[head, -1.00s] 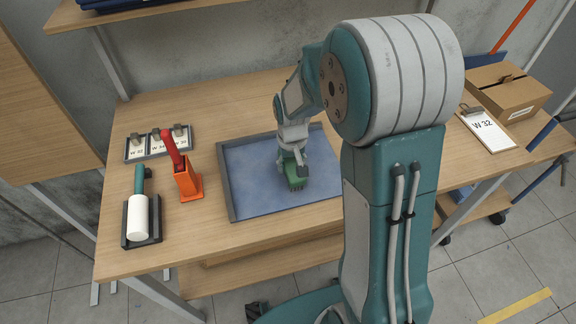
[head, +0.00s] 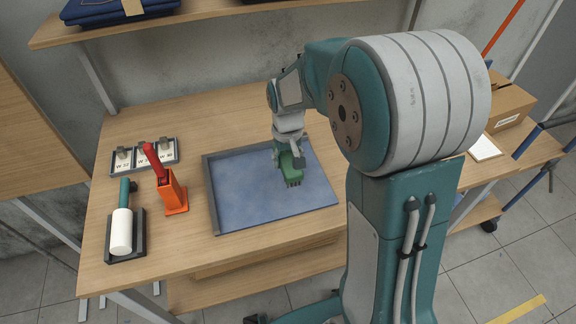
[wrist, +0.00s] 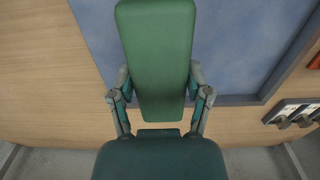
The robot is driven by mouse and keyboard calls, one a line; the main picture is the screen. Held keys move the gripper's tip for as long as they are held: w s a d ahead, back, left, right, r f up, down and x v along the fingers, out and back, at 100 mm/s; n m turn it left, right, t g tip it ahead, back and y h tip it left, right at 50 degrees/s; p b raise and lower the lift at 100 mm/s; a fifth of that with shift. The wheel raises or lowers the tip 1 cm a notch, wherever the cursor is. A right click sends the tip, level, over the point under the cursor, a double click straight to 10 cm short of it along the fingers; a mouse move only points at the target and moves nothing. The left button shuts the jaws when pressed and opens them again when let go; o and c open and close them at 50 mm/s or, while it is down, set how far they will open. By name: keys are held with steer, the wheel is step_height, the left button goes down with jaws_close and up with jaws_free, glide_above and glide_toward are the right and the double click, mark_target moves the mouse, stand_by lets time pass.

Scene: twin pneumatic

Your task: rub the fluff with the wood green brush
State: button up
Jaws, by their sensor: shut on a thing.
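My gripper (head: 287,160) is shut on the green brush (head: 291,172) and holds it over the blue cloth surface (head: 245,195) of the framed tray on the table. The brush's bristles face down at the cloth; I cannot tell whether they touch. In the wrist view the brush's green back (wrist: 158,55) fills the middle, with the gripper fingers (wrist: 160,100) on both sides of it. No fluff can be made out on the cloth; it is too small to see or hidden by the brush.
Left of the tray stand an orange holder (head: 173,195) with a red-handled tool (head: 155,160) and a white roller (head: 121,232) in a dark cradle. A cardboard box (head: 508,105) is at the right.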

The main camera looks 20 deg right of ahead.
steer(key=shift+d+r, duration=0.2)
steer(key=shift+r, duration=0.45)
steer(key=shift+d+r, duration=0.2)
steer(key=shift+r, duration=0.4)
steer(key=shift+a, duration=0.25)
